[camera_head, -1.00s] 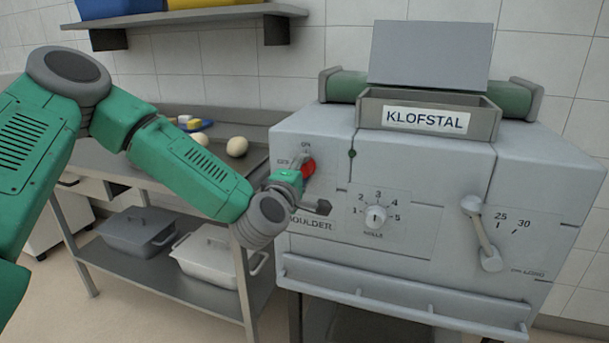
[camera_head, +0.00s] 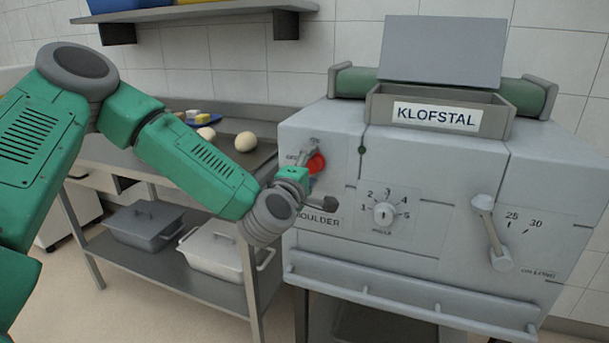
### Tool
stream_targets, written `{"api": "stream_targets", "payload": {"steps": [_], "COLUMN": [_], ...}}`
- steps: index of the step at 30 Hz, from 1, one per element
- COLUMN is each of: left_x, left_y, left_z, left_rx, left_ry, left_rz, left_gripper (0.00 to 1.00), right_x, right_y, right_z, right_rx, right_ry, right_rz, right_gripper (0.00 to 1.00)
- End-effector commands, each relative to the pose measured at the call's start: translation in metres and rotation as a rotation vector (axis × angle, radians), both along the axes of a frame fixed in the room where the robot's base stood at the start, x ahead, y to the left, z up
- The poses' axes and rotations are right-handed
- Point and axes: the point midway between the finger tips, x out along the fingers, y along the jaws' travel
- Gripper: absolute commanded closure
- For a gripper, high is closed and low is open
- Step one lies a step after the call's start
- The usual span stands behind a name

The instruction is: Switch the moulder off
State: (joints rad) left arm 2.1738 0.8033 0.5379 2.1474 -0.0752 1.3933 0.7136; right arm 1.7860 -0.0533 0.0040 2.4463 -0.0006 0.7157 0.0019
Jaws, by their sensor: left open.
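The moulder (camera_head: 440,240) is a light grey machine labelled KLOFSTAL at the right. Its red rotary switch (camera_head: 316,163) sits at the upper left of its front, with printed marks around it, only partly legible. My left gripper (camera_head: 318,181) is open at this switch, one finger by the red knob and the other lower, in front of the MOULDER lettering. The gripper hides part of the switch, and I cannot tell whether it touches it. A small green lamp (camera_head: 362,150) is right of the switch. My right gripper is out of view.
The front also has a numbered dial (camera_head: 384,213) and a lever (camera_head: 491,232) by a 25–30 scale. A steel table (camera_head: 120,160) with dough balls (camera_head: 246,141) stands left, lidded bins (camera_head: 145,224) on its lower shelf. A wall shelf (camera_head: 190,13) hangs above.

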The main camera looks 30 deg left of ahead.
Motion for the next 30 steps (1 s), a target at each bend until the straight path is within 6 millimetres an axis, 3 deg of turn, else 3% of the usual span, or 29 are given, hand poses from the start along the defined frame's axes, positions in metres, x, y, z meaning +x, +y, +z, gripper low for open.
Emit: {"api": "stream_targets", "payload": {"steps": [16, 21, 30], "left_x": [-0.097, -0.109, -0.111], "left_y": [-0.021, -0.023, -0.024], "left_z": [-0.003, -0.003, -0.003], "left_rx": [-0.003, -0.003, -0.003], "left_ry": [0.005, 0.003, 0.003], "left_rz": [-0.001, 0.0, 0.0], "left_gripper": [0.44, 0.44, 0.44], "right_x": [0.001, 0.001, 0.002], "right_y": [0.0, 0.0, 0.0], "right_z": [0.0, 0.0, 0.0], "right_rx": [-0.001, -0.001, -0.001], "right_ry": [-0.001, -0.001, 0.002], "right_rz": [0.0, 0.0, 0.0], "right_gripper": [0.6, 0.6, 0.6]}}
